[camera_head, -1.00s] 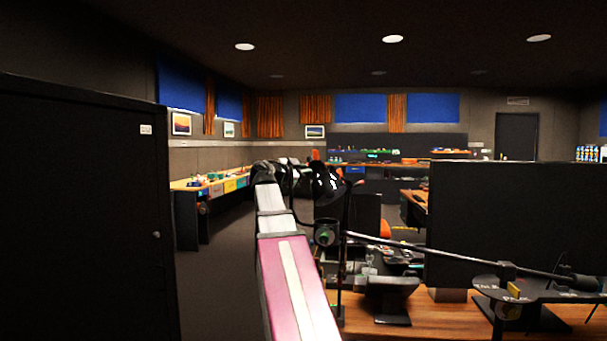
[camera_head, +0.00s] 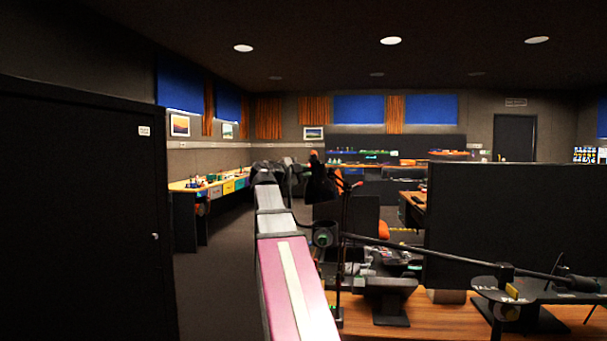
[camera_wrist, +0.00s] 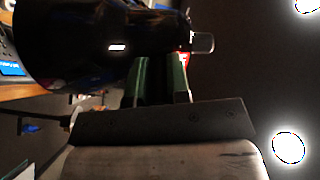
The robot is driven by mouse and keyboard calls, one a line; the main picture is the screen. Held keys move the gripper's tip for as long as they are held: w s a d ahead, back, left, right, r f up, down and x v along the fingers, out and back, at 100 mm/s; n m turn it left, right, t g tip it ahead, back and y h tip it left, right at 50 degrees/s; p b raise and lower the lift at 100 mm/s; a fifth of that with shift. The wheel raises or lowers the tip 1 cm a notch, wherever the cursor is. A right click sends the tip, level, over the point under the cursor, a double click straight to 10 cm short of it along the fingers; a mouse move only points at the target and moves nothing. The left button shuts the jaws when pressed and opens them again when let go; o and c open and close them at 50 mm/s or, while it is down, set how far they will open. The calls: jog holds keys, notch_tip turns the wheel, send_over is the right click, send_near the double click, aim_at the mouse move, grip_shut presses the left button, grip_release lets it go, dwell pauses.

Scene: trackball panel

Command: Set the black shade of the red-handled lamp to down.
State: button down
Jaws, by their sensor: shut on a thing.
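The lamp's black shade (camera_head: 320,187) is in the middle of the head view, at the far end of my arm, with its wide end low. In the wrist view the glossy shade (camera_wrist: 85,40) fills the upper left, its narrow end towards the right, where the ceiling lights are. My gripper (camera_wrist: 163,62) has green fingers close against the shade. It is shut on the lamp's red handle (camera_wrist: 184,58), of which only a small bit shows; the shade and fingers hide the rest. In the head view, my gripper is too small and dark to make out.
A large black monitor (camera_head: 520,222) stands at the right on a wooden desk (camera_head: 400,322). A microphone boom (camera_head: 440,255) crosses in front of it. Open floor (camera_head: 225,285) lies between cabinet and desk.

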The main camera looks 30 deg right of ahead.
jog(key=shift+s+m, duration=0.15)
jog(key=shift+m, duration=0.45)
dwell(0.3)
jog(key=c, duration=1.1)
grip_release()
jog(key=v, duration=1)
jog(key=shift+a, duration=0.35)
jog(key=shift+s, duration=0.1)
